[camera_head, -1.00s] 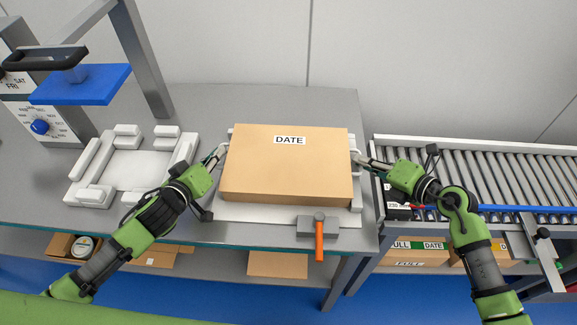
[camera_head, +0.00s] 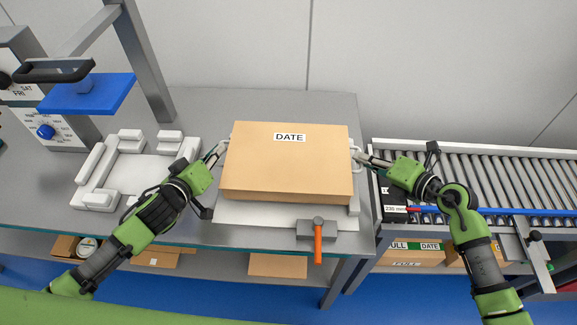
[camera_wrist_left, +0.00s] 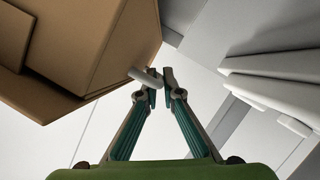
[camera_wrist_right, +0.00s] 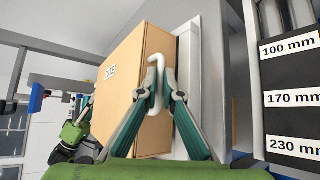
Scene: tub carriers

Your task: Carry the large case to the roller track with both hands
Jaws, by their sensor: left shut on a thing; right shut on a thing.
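The large case (camera_head: 287,165) is a tan box with a DATE label on top, seen in the head view above a white base plate on the grey bench. My left gripper (camera_head: 223,148) is shut on the white handle at its left side; the left wrist view shows the fingers on that handle (camera_wrist_left: 143,77). My right gripper (camera_head: 359,157) is shut on the right handle (camera_wrist_right: 157,70), seen in the right wrist view. The roller track (camera_head: 500,172) stands to the right of the bench, with a blue rail along its near side.
A hammer-like tool with an orange handle (camera_head: 318,243) lies at the bench's front edge. An empty white fixture (camera_head: 100,178) and a press with a blue plate (camera_head: 88,95) stand left. A black size gauge (camera_head: 393,196) is at the track's near left corner. Boxes sit on lower shelves.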

